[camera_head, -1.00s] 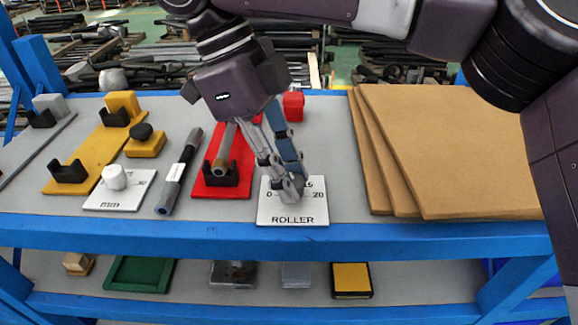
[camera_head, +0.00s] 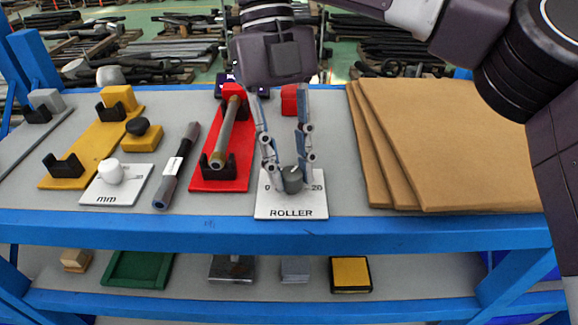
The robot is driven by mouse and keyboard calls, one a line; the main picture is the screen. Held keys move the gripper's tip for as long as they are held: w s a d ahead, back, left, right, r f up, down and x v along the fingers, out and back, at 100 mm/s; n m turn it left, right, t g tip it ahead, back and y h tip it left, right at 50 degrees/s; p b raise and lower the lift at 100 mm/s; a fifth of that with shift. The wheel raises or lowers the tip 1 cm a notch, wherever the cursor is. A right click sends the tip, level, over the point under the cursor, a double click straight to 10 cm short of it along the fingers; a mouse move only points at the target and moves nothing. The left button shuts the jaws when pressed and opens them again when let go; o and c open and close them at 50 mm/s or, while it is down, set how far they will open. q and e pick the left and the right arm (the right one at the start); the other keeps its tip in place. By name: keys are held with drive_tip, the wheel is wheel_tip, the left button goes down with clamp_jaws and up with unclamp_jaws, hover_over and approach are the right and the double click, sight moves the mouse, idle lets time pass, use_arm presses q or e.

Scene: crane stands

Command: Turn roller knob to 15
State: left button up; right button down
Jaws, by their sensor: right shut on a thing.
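The roller knob (camera_head: 292,181) is a dark grey round knob on a white plate (camera_head: 291,211) marked ROLLER, at the shelf's front edge. A pale mark shows near its top. A 0 shows at the left of the scale and a 20 at the right; the numbers between are hidden or too small to read. My right gripper (camera_head: 288,174) reaches down from above, one finger on each side of the knob, and is shut on it. My left gripper is not in view.
A red stand (camera_head: 233,178) holding a rod is just left of the plate. A grey bar (camera_head: 177,166), a white knob (camera_head: 110,173) on a plate marked mm, and a yellow stand (camera_head: 90,151) lie farther left. Cardboard sheets (camera_head: 450,150) fill the right side.

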drive_tip(key=shift+m+y, duration=0.3)
drive_tip(key=shift+m, duration=0.3)
drive_tip(key=c, duration=1.7)
unclamp_jaws()
drive_tip(key=shift+o, duration=0.2)
